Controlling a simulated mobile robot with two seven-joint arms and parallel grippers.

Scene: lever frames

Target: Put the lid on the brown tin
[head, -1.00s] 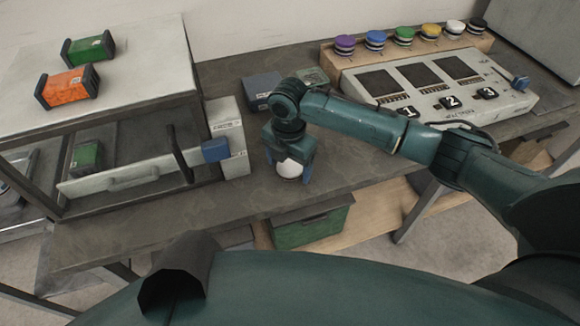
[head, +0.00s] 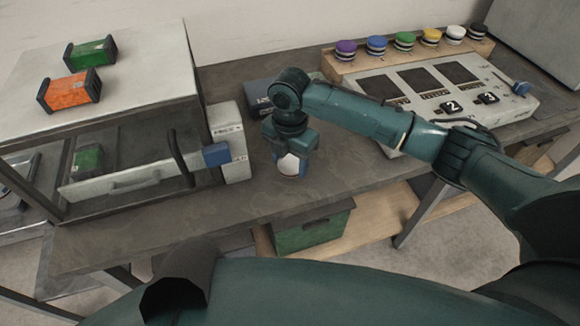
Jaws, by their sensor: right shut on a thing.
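My right gripper (head: 290,160) is at the middle of the workbench, pointing down. Its blue fingers are shut on a white rounded thing (head: 288,165), partly hidden by the fingers. I cannot tell whether this is the lid, nor whether it touches the bench top. I cannot make out a brown tin; my right arm and gripper cover part of the bench. My left gripper is not in view.
A frame with a clear front and a blue latch block (head: 216,154) stands left of the gripper. A control panel (head: 470,90) and several coloured round pieces are at the back right. A green bin (head: 310,232) is below the bench. The front bench top is clear.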

